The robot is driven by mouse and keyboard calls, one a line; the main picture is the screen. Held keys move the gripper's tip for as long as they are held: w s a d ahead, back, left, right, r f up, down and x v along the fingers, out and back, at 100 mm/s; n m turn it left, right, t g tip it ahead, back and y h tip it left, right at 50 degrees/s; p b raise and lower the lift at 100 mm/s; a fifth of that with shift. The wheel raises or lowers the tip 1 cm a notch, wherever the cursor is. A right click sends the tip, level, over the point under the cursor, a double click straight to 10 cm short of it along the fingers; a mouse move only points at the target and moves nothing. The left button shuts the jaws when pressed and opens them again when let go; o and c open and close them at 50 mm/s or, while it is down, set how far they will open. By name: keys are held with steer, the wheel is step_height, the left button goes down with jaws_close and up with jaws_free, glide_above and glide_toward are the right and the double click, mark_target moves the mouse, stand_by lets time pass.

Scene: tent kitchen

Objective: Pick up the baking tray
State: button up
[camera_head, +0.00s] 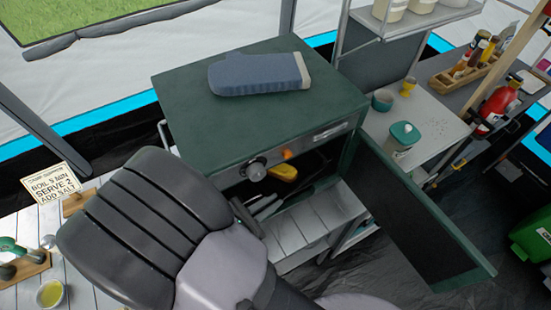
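I cannot clearly make out a baking tray. The dark green oven (255,105) stands in the middle with its door (420,215) swung open to the right. A yellow-orange item (284,172) shows in the upper part of the dark oven opening; I cannot tell what it rests on. My arm fills the lower left foreground and hides the left part of the opening. A dark part that may be my gripper (246,216) shows just right of the arm, in front of the opening. Its fingers are not clear, so its state and any contact are hidden.
A blue-grey oven mitt (255,76) lies on the oven top. The open door juts into the floor space at right. A side counter (430,128) holds a teal-lidded jar (403,137) and a bowl (382,100). A white plank table (75,290) stands at lower left.

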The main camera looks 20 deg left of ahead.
mark_target(292, 188)
steer(key=b+x, duration=0.2)
steer(key=x, duration=0.5)
steer(key=shift+w+d, duration=0.1)
steer(key=shift+w, duration=0.3)
jaws_close()
steer(key=shift+r, duration=0.1)
stand_by(0.9)
